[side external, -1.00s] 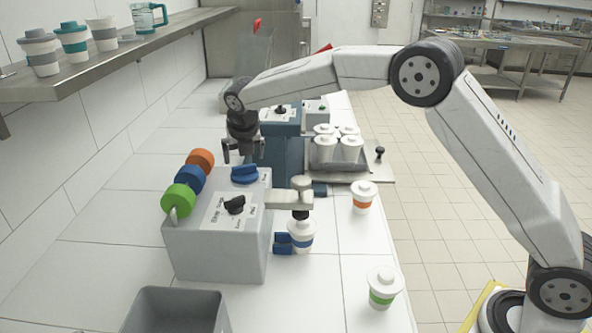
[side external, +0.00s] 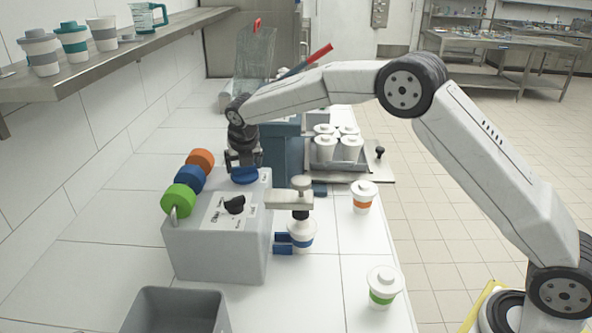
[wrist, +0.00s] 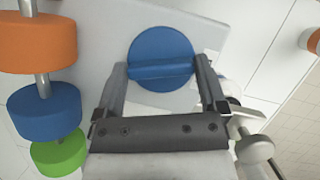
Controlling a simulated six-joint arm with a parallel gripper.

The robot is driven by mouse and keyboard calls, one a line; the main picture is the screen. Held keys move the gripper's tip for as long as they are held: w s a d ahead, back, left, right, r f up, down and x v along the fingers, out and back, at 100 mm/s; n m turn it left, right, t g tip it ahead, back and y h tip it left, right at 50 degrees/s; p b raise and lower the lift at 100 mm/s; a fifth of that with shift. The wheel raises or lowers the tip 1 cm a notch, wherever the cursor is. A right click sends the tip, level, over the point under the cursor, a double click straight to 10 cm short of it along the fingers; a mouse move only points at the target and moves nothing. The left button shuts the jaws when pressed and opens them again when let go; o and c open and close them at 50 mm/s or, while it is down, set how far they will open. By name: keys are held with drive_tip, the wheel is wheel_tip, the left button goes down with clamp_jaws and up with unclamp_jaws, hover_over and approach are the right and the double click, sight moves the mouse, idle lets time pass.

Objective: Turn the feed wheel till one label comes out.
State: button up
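A round blue knob with a raised bar across it sits on top of the grey machine box (side external: 215,248); I take this knob (wrist: 160,48) for the feed wheel. In the side view its lower part (side external: 245,180) shows beneath my gripper (side external: 243,164). In the wrist view my gripper (wrist: 161,68) is open, with one finger on each side of the knob, near the ends of its bar. I cannot tell whether the fingers touch it. A black knob (side external: 235,204) sits nearer the camera on the same box. I make out no loose label.
Orange (side external: 200,159), blue (side external: 190,178) and green (side external: 178,199) rolls stand along the box's left. A blue-banded cup (side external: 301,236) is under the machine's side arm (side external: 289,199). An orange-banded cup (side external: 363,198), a green-banded cup (side external: 384,287) and a grey bin (side external: 175,311) stand around.

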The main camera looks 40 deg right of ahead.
drive_tip(key=shift+m, duration=0.4)
drive_tip(key=m+h, duration=0.1)
drive_tip(key=m, duration=0.1)
drive_tip(key=m+g, duration=0.1)
drive_tip(key=m, duration=0.2)
drive_tip(key=shift+w+a+g+h, duration=0.1)
drive_tip(key=shift+g+h, duration=0.2)
drive_tip(key=shift+h, duration=0.1)
drive_tip(key=m+g, duration=0.1)
drive_tip(key=m, duration=0.2)
drive_tip(key=m+g, duration=0.1)
drive_tip(key=m, duration=0.2)
drive_tip(key=shift+m+h, duration=0.4)
drive_tip(key=shift+g, duration=0.3)
drive_tip(key=o, duration=0.9)
drive_tip(key=shift+r, duration=0.15)
